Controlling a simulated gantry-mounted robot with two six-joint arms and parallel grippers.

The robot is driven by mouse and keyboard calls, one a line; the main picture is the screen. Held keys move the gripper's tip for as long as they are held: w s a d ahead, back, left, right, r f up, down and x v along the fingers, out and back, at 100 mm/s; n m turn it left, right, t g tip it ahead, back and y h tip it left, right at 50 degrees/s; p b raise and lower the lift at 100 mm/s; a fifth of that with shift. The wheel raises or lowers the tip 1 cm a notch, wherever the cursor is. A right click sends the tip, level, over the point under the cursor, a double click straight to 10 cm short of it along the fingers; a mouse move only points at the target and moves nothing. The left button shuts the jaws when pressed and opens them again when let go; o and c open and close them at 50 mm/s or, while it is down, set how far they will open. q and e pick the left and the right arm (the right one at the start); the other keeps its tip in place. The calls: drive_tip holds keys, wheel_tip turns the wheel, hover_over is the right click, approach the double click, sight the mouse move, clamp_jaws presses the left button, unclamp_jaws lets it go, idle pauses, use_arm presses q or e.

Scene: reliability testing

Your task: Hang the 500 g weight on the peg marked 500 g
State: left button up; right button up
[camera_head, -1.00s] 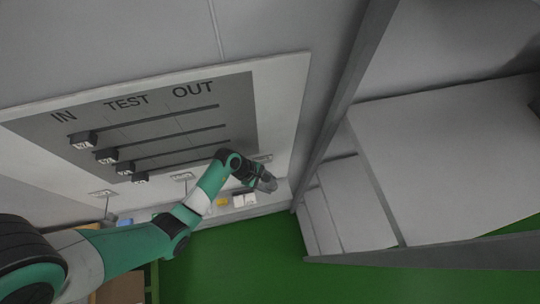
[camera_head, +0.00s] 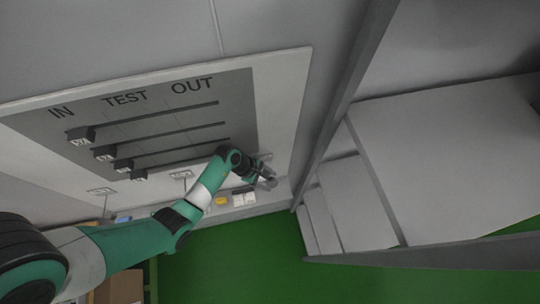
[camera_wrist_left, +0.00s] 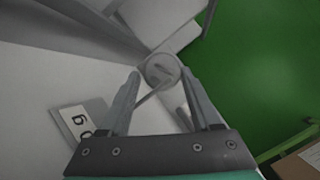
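My left gripper (camera_head: 268,181) is at the lower right part of the white wall board (camera_head: 275,105), below a small label plate (camera_head: 264,156). In the left wrist view, its two fingers (camera_wrist_left: 161,72) stand on either side of a round grey weight (camera_wrist_left: 163,70). The gap is about as wide as the weight, so I cannot tell whether they grip it. A thin peg-like rod (camera_wrist_left: 153,94) shows just below the weight. My right gripper is not in view.
Several dark blocks (camera_head: 80,136) sit on rails under IN, TEST and OUT. Another label plate (camera_head: 182,174) is left of my gripper. A yellow item (camera_head: 221,201) and a white item (camera_head: 243,198) lie on the ledge. A grey frame (camera_head: 340,110) stands at the right.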

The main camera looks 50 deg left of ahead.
sight(271, 179)
use_arm(q)
drive_tip(key=o, duration=0.3)
drive_tip(key=shift+s+a+f, duration=0.15)
drive_tip(key=shift+s+a, duration=0.1)
drive_tip(key=shift+a, duration=0.15)
drive_tip(key=shift+o, duration=0.2)
wheel_tip(271, 179, up, 4)
drive_tip(key=shift+p, duration=0.75)
drive_tip(key=s+d+r+p, duration=0.2)
drive_tip(key=s+d+r, duration=0.6)
drive_tip(key=s, duration=0.3)
drive_tip(key=shift+s+r, duration=0.3)
drive_tip(key=shift+r, duration=0.35)
